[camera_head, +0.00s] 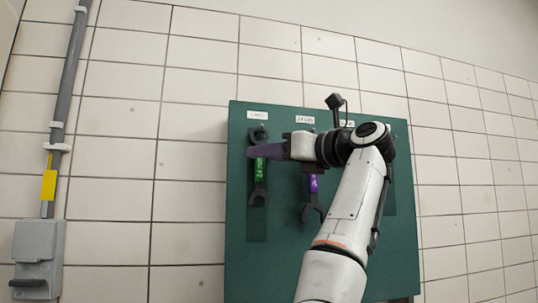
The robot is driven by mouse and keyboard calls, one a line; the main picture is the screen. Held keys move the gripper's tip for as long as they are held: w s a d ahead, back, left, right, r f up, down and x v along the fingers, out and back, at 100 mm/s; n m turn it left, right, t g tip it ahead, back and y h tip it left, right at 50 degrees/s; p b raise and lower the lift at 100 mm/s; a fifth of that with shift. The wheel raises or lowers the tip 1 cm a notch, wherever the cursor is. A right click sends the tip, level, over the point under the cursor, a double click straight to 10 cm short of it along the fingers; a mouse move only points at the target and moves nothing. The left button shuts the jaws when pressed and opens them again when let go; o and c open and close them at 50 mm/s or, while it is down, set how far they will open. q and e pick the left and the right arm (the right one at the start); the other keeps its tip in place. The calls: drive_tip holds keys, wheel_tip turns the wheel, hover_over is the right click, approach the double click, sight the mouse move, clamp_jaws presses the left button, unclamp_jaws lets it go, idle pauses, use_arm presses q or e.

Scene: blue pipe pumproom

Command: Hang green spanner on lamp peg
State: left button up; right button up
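The green spanner (258,172) is upright against the dark green board, below the leftmost label (257,115), which seems to read LAMP. Its dark upper ring (258,134) is at a small peg (262,128); I cannot tell whether the ring is around the peg. My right gripper (265,151) comes in from the right, its purple fingers crossing in front of the spanner's shaft just below the ring. One finger hides the other, so whether they are closed on the shaft is unclear. My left gripper is not in view.
A purple spanner (313,188) hangs below the second label (305,120), partly hidden by my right arm. My arm also covers much of the green board (240,240) on its right. A grey switch box (38,250) and conduit are on the tiled wall at left.

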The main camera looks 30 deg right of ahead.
drive_tip(key=shift+f, duration=0.1)
drive_tip(key=b+v, duration=0.3)
drive_tip(key=v, duration=0.7)
drive_tip(key=shift+s, duration=0.2)
